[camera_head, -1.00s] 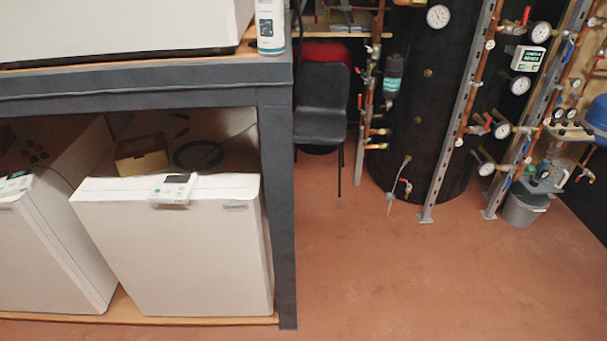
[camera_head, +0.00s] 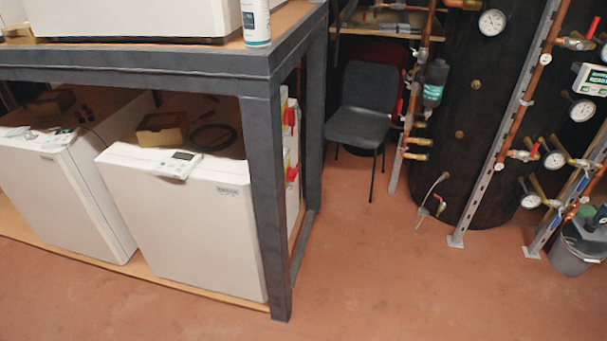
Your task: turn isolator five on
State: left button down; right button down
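Neither of my grippers shows in the head view. I cannot make out any isolator marked five. On the inner right side of the bench frame, white units with red and yellow parts (camera_head: 291,140) show, which may be isolator switches; they are seen edge-on and partly hidden by the bench leg. Two white heat pump units stand on the low shelf, one at the left (camera_head: 60,190) and one nearer the middle (camera_head: 190,225). Each has a small control panel on its top front edge.
A dark metal bench (camera_head: 150,62) fills the left, its leg (camera_head: 268,200) near the middle. A dark chair (camera_head: 362,110) stands behind it. Copper pipes with gauges (camera_head: 492,22), a black tank (camera_head: 470,120) and a grey bucket (camera_head: 575,250) are at the right. The red floor in front is clear.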

aim_at(291, 173)
jog(key=i+l+z, duration=0.2)
jog(key=i+l, duration=0.3)
jog(key=l, duration=0.25)
jog(key=i+l+z, duration=0.15)
jog(key=i+l, duration=0.4)
jog(key=l, duration=0.1)
